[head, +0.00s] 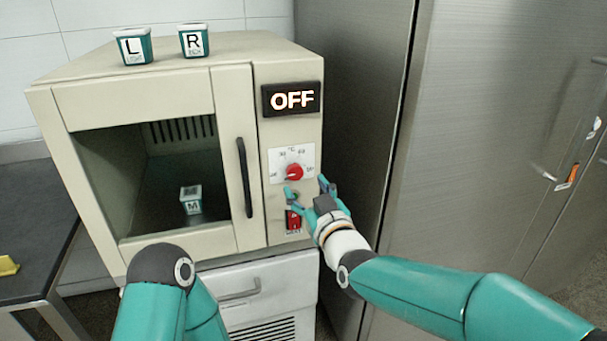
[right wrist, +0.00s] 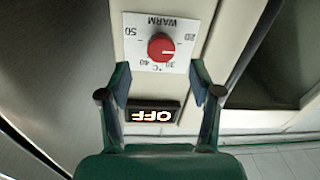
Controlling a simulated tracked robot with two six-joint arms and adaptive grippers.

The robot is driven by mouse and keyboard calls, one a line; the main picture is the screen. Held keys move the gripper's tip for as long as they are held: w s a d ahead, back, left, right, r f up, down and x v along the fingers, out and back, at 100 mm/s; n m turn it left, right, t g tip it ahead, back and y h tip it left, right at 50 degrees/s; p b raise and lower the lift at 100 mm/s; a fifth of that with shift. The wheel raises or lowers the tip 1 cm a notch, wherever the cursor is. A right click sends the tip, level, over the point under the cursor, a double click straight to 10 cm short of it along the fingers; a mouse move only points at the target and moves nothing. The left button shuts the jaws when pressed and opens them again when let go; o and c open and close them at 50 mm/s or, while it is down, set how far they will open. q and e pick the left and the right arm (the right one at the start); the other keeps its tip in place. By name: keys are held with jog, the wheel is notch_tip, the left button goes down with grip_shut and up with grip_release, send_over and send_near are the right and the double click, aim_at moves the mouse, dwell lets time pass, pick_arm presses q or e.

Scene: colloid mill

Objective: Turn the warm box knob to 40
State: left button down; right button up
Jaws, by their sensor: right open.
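The cream warm box (head: 285,70) stands at the left of the head view. Its round red knob (head: 294,172) sits on a white dial plate below a dark display (head: 291,98) that reads OFF. In the right wrist view the knob (right wrist: 161,47) shows upside down with numbers 20, 30, 40 and 50 around it; I cannot tell its exact setting. My right gripper (head: 307,190) is open, in front of the panel just below the knob. In the right wrist view its fingers are spread with the knob between and beyond them, apparently untouched. My left gripper is not in view.
A red switch (head: 293,220) sits under the knob. A dark vertical door handle (head: 244,178) is to its left. Cups marked L (head: 133,46) and R (head: 193,40) stand on the box; one marked M (head: 191,200) is inside. A steel cabinet (head: 470,130) stands right.

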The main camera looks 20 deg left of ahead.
aim_at(297, 175)
jog(key=x, duration=0.5)
jog(key=shift+w+a+p, duration=0.2)
jog(key=shift+w+p, duration=0.05)
jog(key=shift+p, duration=0.15)
